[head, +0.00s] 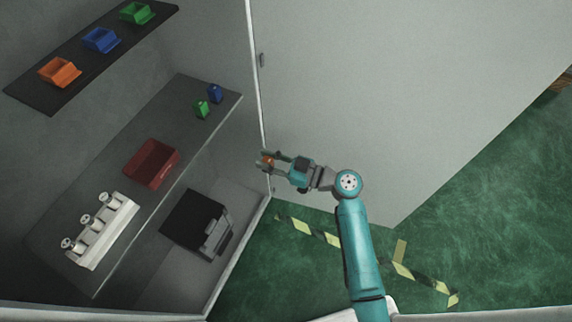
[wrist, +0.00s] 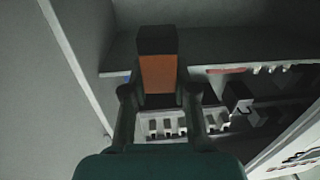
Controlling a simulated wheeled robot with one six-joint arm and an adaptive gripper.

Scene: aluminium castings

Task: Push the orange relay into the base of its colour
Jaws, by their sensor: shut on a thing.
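My gripper (head: 264,160) is shut on the orange relay (head: 268,162), in front of the cabinet's right side in the head view. In the wrist view the relay (wrist: 158,74) stands between the two fingers of my gripper (wrist: 160,97), an orange block with a dark end pointing away from me. A green block (head: 201,109) and a blue block (head: 215,93), perhaps the other relays, stand at the far right end of the middle shelf.
The middle shelf (head: 120,137) also bears a red tray (head: 152,163) and a white unit with three round knobs (head: 102,231). Orange (head: 59,72), blue (head: 100,40) and green (head: 135,12) bins stand on the upper shelf. A black box (head: 197,223) sits below. A pale door panel (head: 400,90) stands behind my gripper.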

